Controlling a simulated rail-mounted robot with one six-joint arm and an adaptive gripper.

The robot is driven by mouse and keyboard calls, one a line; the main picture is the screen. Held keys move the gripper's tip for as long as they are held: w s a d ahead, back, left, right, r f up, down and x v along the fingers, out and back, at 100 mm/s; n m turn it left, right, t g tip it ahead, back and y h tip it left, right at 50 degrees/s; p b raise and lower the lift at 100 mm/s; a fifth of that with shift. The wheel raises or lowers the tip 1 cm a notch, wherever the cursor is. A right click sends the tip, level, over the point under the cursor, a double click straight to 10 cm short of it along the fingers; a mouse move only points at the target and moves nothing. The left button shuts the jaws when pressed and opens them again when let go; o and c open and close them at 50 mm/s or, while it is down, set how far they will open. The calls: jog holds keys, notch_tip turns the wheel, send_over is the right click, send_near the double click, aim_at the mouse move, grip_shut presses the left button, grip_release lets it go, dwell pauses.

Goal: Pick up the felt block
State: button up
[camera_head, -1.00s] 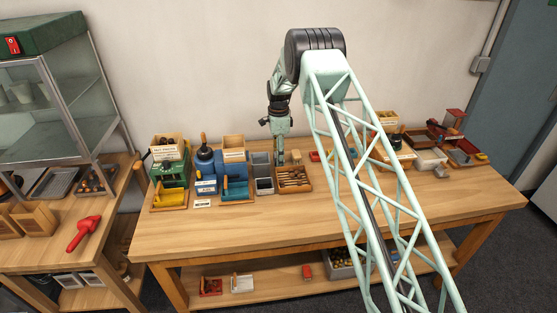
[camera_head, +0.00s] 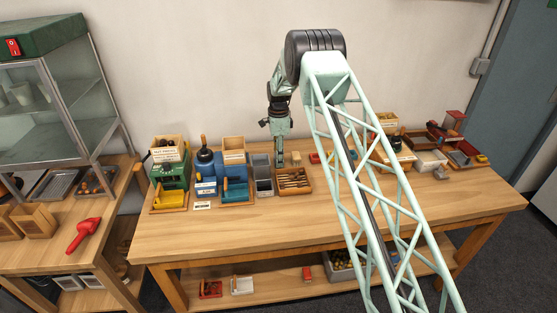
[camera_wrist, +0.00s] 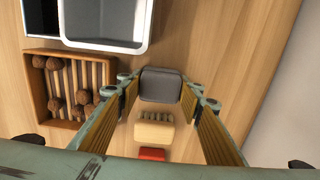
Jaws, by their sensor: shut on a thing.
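The felt block, a dark grey rounded block (camera_wrist: 161,86), sits between the fingertips of my gripper (camera_wrist: 160,88) in the wrist view. The fingers are shut on its two sides. Whether it touches the table or is lifted, I cannot tell.
A pale bristled block (camera_wrist: 155,130) and a red piece (camera_wrist: 152,154) lie close by in a row. A grey bin (camera_wrist: 128,47) stands near. Blue and green machines (camera_head: 205,172) stand left. The front table (camera_head: 250,228) is clear.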

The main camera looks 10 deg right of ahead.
jog(key=shift+r, duration=1.5)
jog(key=shift+s+r, duration=0.15)
jog(key=s+d, duration=0.1)
jog(key=s, duration=0.4)
jog(key=s+d+r, duration=0.1)
jog(key=s, duration=0.4)
jog(key=s+d+b, duration=0.1)
jog(key=s, duration=0.4)
jog(key=shift+s+d+r, duration=0.15)
jog(key=shift+d+r, duration=0.05)
jog(key=shift+d, duration=0.05)
